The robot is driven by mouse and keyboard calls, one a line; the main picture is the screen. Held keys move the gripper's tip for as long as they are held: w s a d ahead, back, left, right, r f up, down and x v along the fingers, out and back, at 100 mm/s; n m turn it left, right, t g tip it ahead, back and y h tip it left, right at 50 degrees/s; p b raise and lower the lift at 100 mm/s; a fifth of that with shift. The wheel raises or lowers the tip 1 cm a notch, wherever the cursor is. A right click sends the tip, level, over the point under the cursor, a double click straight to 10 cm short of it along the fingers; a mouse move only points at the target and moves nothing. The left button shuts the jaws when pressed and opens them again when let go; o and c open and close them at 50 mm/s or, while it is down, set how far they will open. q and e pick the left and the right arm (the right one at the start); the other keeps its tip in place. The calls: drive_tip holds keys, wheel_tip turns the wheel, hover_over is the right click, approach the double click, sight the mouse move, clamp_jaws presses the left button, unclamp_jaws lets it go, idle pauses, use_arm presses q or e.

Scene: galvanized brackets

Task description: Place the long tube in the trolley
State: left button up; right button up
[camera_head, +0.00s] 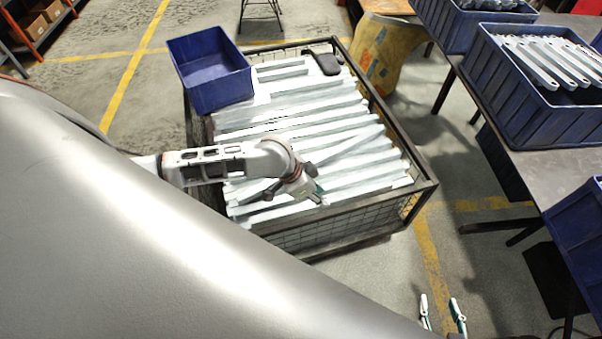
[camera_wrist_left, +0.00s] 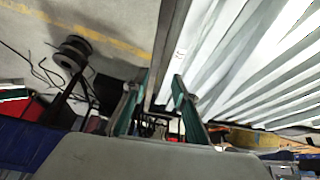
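The trolley (camera_head: 421,191) is a dark-framed mesh cage in the middle of the head view. Several long pale metal tubes lie in it side by side. One long tube (camera_head: 352,147) lies diagonally across the others; I cannot tell whether it is the task's tube. My left gripper (camera_head: 317,196) is over the near part of the trolley's load. My right gripper (camera_head: 442,312) is low at the bottom edge, fingers apart and empty.
A blue bin (camera_head: 211,70) sits at the trolley's far left corner. A dark object (camera_head: 327,64) lies at its far end. A table (camera_head: 560,168) on the right bears blue crates, one (camera_head: 548,115) holding brackets. Floor is open between trolley and table.

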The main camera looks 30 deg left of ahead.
use_arm(q)
drive_tip(key=s+d+n+t+h, duration=0.2)
drive_tip(key=s+d+t, duration=0.25)
drive_tip(key=d, duration=0.35)
drive_tip(key=s+a+f+n+t+y, duration=0.1)
drive_tip(key=s+a+n+t+y, duration=0.1)
drive_tip(key=s+a, duration=0.6)
drive_tip(key=shift+s+a+y, duration=0.25)
drive_tip(key=shift+s+y, duration=0.15)
drive_tip(key=shift+y, duration=0.3)
drive_tip(key=shift+f, duration=0.1)
